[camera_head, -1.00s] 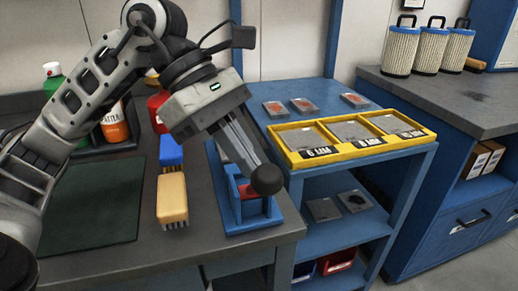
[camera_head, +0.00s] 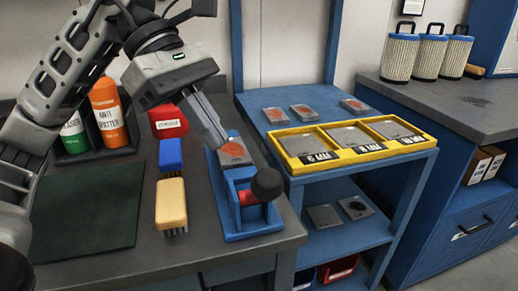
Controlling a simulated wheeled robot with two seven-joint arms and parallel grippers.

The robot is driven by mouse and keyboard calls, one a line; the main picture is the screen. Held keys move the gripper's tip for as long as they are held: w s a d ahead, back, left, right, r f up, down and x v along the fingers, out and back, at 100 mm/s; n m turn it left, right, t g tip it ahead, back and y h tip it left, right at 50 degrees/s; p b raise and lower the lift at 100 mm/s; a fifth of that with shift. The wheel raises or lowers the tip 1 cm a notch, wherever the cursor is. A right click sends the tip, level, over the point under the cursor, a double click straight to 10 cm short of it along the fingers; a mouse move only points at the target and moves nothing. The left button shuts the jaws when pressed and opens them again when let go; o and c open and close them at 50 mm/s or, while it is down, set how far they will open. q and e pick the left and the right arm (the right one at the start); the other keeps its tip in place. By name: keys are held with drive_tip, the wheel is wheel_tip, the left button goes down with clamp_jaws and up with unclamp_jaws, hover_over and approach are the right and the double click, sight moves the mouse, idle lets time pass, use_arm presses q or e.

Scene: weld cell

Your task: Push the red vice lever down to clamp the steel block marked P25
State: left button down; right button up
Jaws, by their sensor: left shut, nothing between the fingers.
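The blue vice (camera_head: 236,228) stands at the front right corner of the grey bench. Its red lever (camera_head: 249,198) ends in a black ball knob (camera_head: 267,184) on the vice's right side. A steel block (camera_head: 235,153) with an orange-red patch sits at the back of the vice; I cannot read any marking on it. My left gripper (camera_head: 218,142) is shut and empty. Its fingertips appear in front of the block's left edge, up and left of the knob and apart from it. My right gripper is out of view.
Two brushes, one yellow (camera_head: 171,205) and one blue (camera_head: 170,155), lie left of the vice. The blue rack (camera_head: 262,110) on the right carries a yellow tray (camera_head: 283,157) and loose plates.

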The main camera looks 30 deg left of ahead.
use_arm(q)
drive_tip(key=p+v, duration=0.4)
drive_tip(key=v, duration=0.9)
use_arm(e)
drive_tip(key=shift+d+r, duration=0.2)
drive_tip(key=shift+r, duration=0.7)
use_arm(q)
drive_tip(key=shift+f, duration=0.1)
